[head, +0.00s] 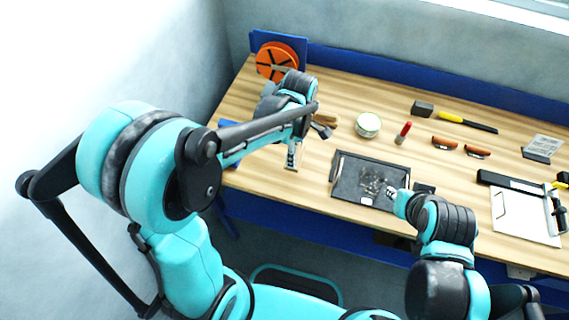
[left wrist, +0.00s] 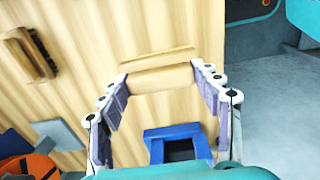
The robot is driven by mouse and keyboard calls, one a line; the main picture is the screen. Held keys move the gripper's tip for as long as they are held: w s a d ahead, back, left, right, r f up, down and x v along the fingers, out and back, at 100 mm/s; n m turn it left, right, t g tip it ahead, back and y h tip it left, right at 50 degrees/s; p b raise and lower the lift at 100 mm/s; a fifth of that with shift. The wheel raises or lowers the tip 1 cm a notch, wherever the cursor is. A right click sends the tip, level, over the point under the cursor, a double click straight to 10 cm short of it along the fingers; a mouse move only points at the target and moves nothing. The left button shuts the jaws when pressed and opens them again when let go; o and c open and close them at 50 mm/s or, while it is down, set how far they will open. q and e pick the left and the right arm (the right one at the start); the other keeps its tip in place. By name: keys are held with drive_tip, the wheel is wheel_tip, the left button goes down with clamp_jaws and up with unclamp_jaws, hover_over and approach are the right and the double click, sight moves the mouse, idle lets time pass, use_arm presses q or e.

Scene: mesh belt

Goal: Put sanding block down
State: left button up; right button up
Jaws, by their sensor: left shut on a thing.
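My left gripper (head: 292,157) is over the left front part of the wooden table. In the left wrist view, the two fingers of my left gripper (left wrist: 160,82) stand on either side of a tan block (left wrist: 160,79), which I take to be the sanding block, and are shut on it. Its colour is close to that of the tabletop, and I cannot tell whether it touches the table. In the head view the block is hardly visible below the fingers. My right gripper (head: 391,190) is at the right side of a dark tray; its fingers are too small to read.
The dark tray (head: 345,180) holds small metal pieces. A brush (left wrist: 38,52), a round tin (head: 367,125) and a red marker-like thing (head: 402,133) lie behind. An orange reel (head: 277,61) stands at the back left. A blue thing (left wrist: 178,132) is close to my left fingers.

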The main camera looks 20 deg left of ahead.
sight(286, 162)
use_arm(q)
drive_tip(key=a+f, duration=0.1)
drive_tip(key=s+a+f, duration=0.1)
drive_tip(key=shift+s+a, duration=0.1)
drive_tip(key=shift+a, duration=0.25)
drive_tip(key=shift+f+b, duration=0.95)
drive_tip(key=shift+f, duration=1)
drive_tip(key=o, duration=1.2)
drive_tip(key=shift+f, duration=0.1)
